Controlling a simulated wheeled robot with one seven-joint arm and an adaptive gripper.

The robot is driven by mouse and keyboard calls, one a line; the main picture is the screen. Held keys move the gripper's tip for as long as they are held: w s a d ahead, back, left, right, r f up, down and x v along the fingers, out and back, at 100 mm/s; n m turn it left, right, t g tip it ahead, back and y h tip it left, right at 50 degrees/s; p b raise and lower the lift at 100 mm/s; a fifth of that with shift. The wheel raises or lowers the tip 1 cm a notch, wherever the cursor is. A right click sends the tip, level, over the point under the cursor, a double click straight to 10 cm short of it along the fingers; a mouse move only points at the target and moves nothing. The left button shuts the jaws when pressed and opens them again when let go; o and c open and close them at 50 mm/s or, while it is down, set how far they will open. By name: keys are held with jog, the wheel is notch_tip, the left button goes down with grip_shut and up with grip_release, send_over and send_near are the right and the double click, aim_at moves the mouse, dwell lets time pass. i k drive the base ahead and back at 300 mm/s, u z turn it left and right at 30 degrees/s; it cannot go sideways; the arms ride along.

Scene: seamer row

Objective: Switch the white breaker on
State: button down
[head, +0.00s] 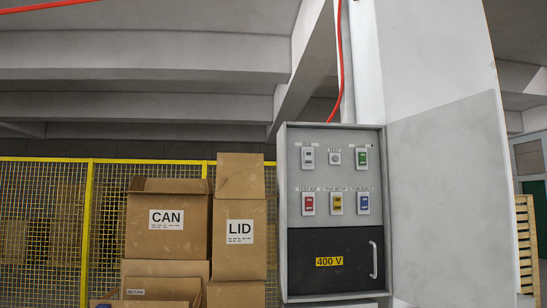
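A grey electrical panel (335,137) is mounted at a pillar right of centre in the head view. In its top row, a white breaker (307,158) sits at the left, under a small label. Its toggle is too small for me to tell its position. A round button (334,157) and a green breaker (361,158) share that row. Red (308,203), yellow (335,203) and blue (362,203) breakers sit in the row below. My gripper is not in view.
A black lower door (336,283) carries a "400 V" label and a handle (374,260). CAN (166,243) and LID (239,265) boxes stand left of the panel, before a yellow mesh fence (88,230). A red cable (340,60) runs down to the panel.

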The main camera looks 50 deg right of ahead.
aim_at(308, 155)
jog(key=k, duration=1.1)
jog(key=z, duration=1.3)
jog(key=i, duration=0.55)
jog(key=z, duration=0.05)
